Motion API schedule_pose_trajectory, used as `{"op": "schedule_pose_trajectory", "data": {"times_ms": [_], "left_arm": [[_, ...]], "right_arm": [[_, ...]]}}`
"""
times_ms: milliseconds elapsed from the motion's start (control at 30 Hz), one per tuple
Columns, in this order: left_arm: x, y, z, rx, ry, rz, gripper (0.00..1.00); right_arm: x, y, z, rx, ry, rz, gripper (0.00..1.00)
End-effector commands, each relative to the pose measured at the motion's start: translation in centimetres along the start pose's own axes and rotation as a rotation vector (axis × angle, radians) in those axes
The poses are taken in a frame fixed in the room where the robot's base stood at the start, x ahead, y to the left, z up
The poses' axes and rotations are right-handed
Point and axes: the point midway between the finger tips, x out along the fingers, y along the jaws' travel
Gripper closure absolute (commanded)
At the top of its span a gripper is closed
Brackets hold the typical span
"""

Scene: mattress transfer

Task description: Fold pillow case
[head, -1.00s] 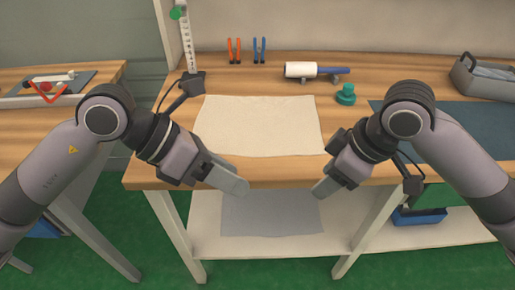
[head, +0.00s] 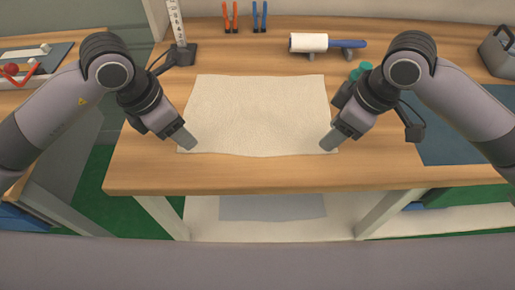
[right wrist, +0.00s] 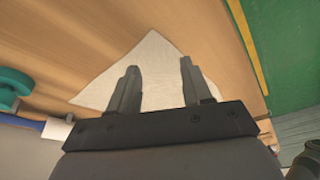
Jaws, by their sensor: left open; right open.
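A cream pillow case (head: 260,112) lies flat and spread out on the wooden table in the head view. One corner of it shows in the right wrist view (right wrist: 155,65), beyond and between my fingers. My left gripper (head: 188,142) is open and empty at the pillow case's near left corner. My right gripper (head: 328,143) is open and empty at its near right corner, and its two fingers show apart in the right wrist view (right wrist: 158,88). I cannot tell whether either gripper touches the cloth.
Behind the cloth on the table (head: 230,175) are orange pliers (head: 230,18), blue pliers (head: 260,18) and a lint roller (head: 310,43). A green object (head: 361,70) stands near my right arm. A ruler stand (head: 178,35) is at back left, a dark blue mat (head: 455,130) at right.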

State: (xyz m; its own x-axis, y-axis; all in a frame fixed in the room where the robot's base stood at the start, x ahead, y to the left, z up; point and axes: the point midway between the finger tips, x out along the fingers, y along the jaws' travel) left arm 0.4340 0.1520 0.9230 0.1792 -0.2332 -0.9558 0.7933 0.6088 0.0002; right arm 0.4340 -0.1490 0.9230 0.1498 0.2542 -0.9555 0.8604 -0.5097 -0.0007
Motion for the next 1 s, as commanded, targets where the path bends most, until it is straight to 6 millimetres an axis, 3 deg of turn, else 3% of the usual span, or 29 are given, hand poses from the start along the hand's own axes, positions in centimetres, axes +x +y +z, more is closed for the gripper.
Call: {"op": "schedule_pose_trajectory", "data": {"times_ms": [267, 900, 1000], "left_arm": [[2.5, 0.0, -0.8, 0.0, -0.001, -0.001, 0.51], [2.9, 0.0, -0.9, 0.001, -0.001, -0.001, 0.51], [2.9, 0.0, -0.9, 0.001, -0.001, -0.001, 0.66]], "right_arm": [[2.5, 0.0, 0.8, 0.001, 0.0, 0.0, 0.51], [3.0, 0.0, 0.9, 0.001, 0.0, 0.0, 0.51], [3.0, 0.0, 0.9, 0.0, -0.001, 0.0, 0.66]]}}
